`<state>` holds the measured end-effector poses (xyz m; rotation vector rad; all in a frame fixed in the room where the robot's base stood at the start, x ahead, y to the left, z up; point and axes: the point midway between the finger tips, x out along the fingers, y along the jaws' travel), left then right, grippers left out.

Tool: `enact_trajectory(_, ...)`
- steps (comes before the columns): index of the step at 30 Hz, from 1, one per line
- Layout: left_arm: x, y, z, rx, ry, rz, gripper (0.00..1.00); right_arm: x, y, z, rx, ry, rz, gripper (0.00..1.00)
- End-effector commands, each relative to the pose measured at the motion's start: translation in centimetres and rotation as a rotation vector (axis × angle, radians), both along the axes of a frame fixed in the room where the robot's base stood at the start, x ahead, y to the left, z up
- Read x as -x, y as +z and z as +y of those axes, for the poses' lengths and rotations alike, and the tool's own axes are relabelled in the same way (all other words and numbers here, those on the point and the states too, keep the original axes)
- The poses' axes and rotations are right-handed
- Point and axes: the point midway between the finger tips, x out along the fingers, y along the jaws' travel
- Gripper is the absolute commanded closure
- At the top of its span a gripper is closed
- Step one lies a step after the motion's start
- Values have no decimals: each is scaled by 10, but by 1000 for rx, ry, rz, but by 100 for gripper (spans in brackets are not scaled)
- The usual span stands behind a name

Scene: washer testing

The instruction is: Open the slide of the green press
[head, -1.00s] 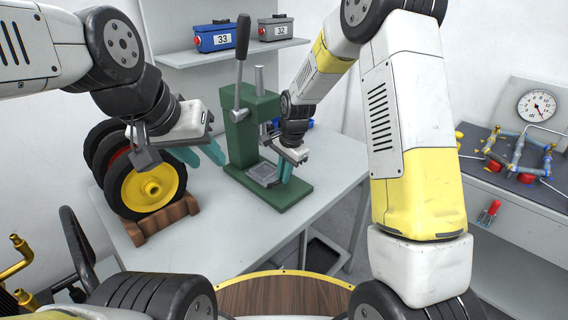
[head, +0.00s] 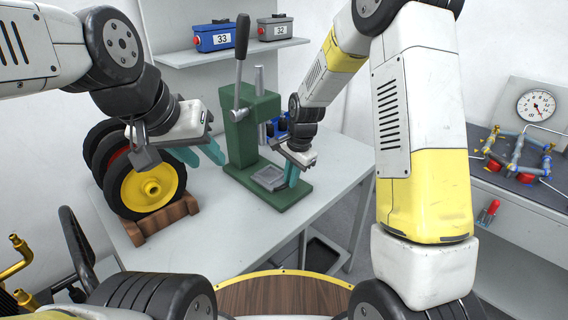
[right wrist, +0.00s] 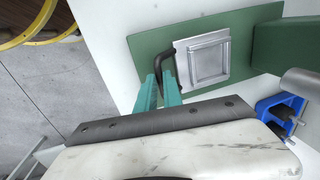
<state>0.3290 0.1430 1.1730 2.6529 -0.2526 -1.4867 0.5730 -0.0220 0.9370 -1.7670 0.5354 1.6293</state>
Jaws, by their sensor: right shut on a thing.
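The green press (head: 250,135) stands on the grey table, with a long black-handled lever. Its slide (head: 270,178) is a silver square tray low on the green base. In the right wrist view the slide (right wrist: 207,62) has a black handle (right wrist: 168,62) on its side. My right gripper (head: 292,178) is shut on this handle. Its teal fingers (right wrist: 162,92) show around the handle in the right wrist view. My left gripper (head: 204,155) is open and empty, left of the press and near the wheels.
Wheels with a yellow hub (head: 152,188) stand in a wooden rack (head: 160,220) left of the press. A blue part (right wrist: 280,112) lies near the press base. Boxes numbered 33 (head: 215,38) and 32 (head: 275,30) sit on a shelf. The table front is clear.

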Motion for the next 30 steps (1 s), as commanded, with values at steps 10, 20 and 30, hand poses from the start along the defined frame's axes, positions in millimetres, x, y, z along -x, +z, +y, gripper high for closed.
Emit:
enact_trajectory(10, 0, 0, 0, 0, 0, 0, 64, 60, 1, -61, 0, -3, -2, 100)
enact_trajectory(20, 0, 0, 0, 0, 0, 0, 64, 66, 1, -66, 0, 0, -1, 100)
enact_trajectory(30, 0, 0, 0, 0, 0, 0, 64, 66, 0, -66, 0, 0, -1, 67)
